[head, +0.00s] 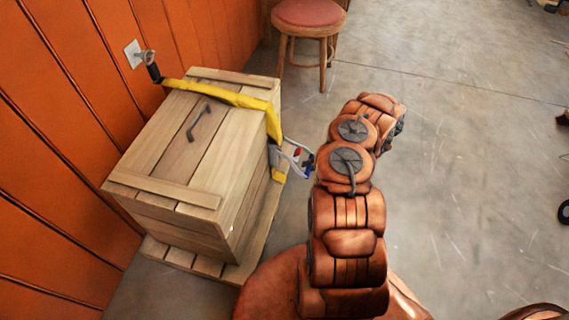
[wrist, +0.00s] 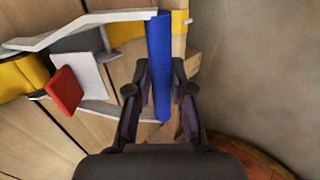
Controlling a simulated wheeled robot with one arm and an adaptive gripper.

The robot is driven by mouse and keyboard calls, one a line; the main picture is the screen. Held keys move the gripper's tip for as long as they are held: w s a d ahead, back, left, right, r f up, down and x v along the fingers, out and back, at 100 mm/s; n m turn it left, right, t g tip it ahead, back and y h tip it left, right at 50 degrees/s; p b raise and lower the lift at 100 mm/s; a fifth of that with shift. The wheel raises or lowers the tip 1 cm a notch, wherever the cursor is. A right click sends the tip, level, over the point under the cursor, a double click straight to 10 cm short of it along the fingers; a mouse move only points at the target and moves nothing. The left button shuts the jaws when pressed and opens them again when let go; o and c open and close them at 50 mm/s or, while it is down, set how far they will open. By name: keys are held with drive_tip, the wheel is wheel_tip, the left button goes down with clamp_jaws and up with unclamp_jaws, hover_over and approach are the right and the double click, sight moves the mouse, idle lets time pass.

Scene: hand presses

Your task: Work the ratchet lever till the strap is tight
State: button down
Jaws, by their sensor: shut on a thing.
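The ratchet (head: 285,158) hangs on the side of a wooden crate (head: 185,150), on the yellow strap (head: 235,96) that runs over the crate's top. In the wrist view, the grey ratchet frame (wrist: 85,55) carries a red tab (wrist: 64,90). Its lever ends in a blue handle bar (wrist: 159,40), standing out from the crate's side. My gripper (wrist: 161,78) has its two fingers on either side of the blue bar and is shut on it.
The crate stands on a wooden pallet (head: 262,235) beside an orange panelled wall (head: 60,160). The strap's far end goes to a hook on a wall plate (head: 133,53). A red-topped stool (head: 308,14) stands behind. The concrete floor right of my arm is mostly clear.

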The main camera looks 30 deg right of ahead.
wheel_tip(320, 180, up, 11)
drive_tip(key=s+d+g+h+p, duration=0.2)
drive_tip(key=p, duration=1.2)
drive_tip(key=shift+r+g+h, duration=0.2)
drive_tip(key=shift+g+h, duration=0.1)
drive_tip(key=shift+g, duration=0.1)
drive_tip(key=shift+d+f, duration=0.1)
